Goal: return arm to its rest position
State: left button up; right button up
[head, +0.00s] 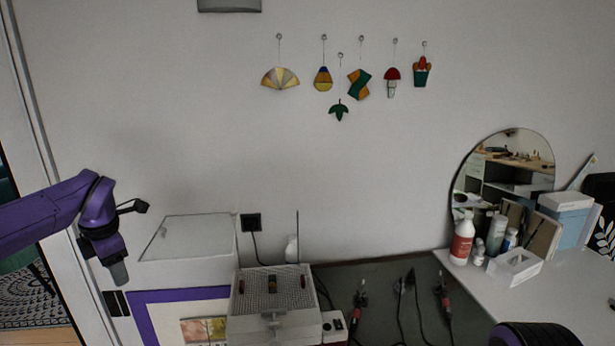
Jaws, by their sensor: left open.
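My left arm comes in from the left edge, purple and black. Its gripper (119,272) points down in front of the wall, left of the white box, and is open with nothing visible between the fingers. The fingers overlap from this angle, so the gap is hard to see. A dark purple rounded part of my own body shows at the bottom right edge. My right gripper is not in view.
A white box (186,240) and a perforated machine (273,293) stand right of my left gripper. Soldering tools (444,297) lie on a dark mat. Bottles (462,240) and a round mirror (504,163) are at right. Glass ornaments (358,84) hang on the wall.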

pick_arm(q)
jog(key=s+d+f+m+t+y+b, duration=0.1)
jog(key=s+d+f+m+y+b, duration=0.2)
jog(key=f, duration=0.8)
jog(key=s+d+f+m+t+y, duration=0.1)
jog(key=s+d+f+m+y, duration=0.3)
jog(key=f, duration=0.6)
jog(key=s+d+f+m+t+y+b, duration=0.15)
jog(key=f+m, duration=0.35)
jog(key=f, duration=0.6)
jog(key=s+d+f+m+h+b, duration=0.1)
jog(key=s+d+f+m+h, duration=0.1)
jog(key=s+f, duration=0.3)
jog(key=s+d+f+m+g+h+b, duration=0.1)
jog(key=s+f+m, duration=0.3)
jog(key=s, duration=0.8)
jog(key=s+d+f+m+g+h+b, duration=0.1)
jog(key=s+d+f+m+h+b, duration=0.1)
jog(key=s+f, duration=0.4)
jog(key=s+d+m+h, duration=0.1)
jog(key=s+d+m, duration=0.1)
jog(key=s, duration=0.1)
jog(key=shift+s+f+h, duration=0.25)
jog(key=shift+f+h, duration=0.05)
jog(key=shift+h, duration=0.05)
